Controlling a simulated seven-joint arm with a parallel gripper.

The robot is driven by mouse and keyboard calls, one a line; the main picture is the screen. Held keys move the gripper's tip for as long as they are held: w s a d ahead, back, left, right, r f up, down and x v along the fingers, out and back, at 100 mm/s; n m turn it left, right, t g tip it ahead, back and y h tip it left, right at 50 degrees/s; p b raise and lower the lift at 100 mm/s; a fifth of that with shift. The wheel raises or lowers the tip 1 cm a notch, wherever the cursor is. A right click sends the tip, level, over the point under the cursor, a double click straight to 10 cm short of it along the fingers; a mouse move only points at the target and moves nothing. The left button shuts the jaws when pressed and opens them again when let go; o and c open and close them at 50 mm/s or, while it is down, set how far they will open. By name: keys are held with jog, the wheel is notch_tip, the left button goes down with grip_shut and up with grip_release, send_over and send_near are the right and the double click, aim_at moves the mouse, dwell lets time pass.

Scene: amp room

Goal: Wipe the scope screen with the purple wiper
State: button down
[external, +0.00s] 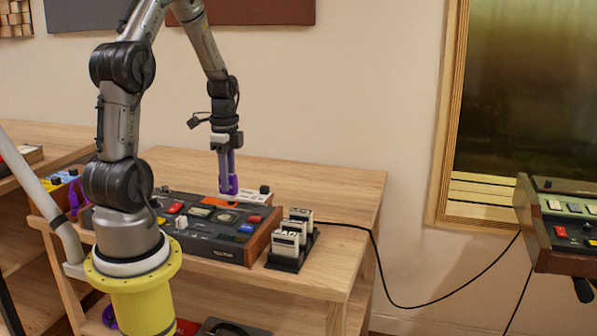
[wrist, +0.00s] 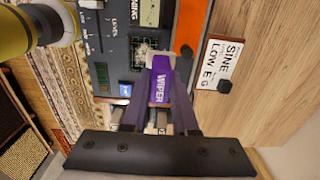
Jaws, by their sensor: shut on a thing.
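My gripper (external: 228,172) points down over the far part of the dark console (external: 222,248). It is shut on the purple wiper (wrist: 163,88), whose handle reads "WIPER" between my fingers in the wrist view. The wiper also shows as a purple piece (external: 229,187) in the external view. In the wrist view, the scope screen (wrist: 140,48) is a small dark screen with a pale speckled pattern. The wiper's front end lies beside the screen's lower right edge in that view. I cannot tell whether it touches the panel.
A white label plate (wrist: 221,62) with a black knob lies beyond the console's orange strip (wrist: 187,25). A black rack of white modules (external: 290,243) stands right of the console. The tabletop (external: 345,195) is clear at the right. A cable hangs toward another console (external: 570,230).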

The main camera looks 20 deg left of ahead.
aim_at(228, 194)
notch_tip(228, 194, down, 3)
jog(key=shift+f, duration=0.15)
jog(key=shift+s+f, duration=0.55)
jog(key=shift+f, duration=0.05)
jog(key=shift+s, duration=2.5)
jog(key=shift+w+r, duration=0.15)
jog(key=shift+w, duration=2.25)
jog(key=shift+w+f, duration=0.2)
jog(key=shift+w, duration=0.15)
jog(key=r, duration=0.2)
jog(key=shift+w+r, duration=0.3)
jog(key=shift+r, duration=2.85)
